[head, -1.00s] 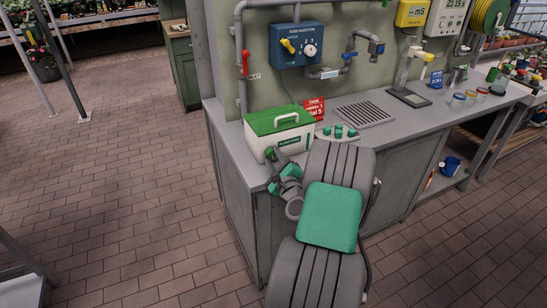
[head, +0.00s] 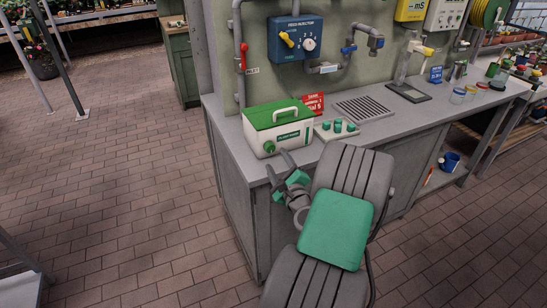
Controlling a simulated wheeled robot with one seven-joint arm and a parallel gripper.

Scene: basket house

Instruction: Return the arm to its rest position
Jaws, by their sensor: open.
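My gripper (head: 279,172) is at the front edge of the grey bench (head: 233,149), in the lower middle of the head view. Its fingers are apart and nothing shows between them. My arm, grey with a green cover, comes up from the bottom of the view and hides part of the bench front. A white box with a green lid (head: 279,126) stands on the bench just behind my gripper. A gap shows between the box and the gripper.
A tray with green knobs (head: 338,129) sits right of the box, by a red card (head: 311,104). A blue injector panel (head: 295,39) and pipes are on the wall. Jars (head: 458,96) stand at the right. The brick floor (head: 130,190) at left is clear.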

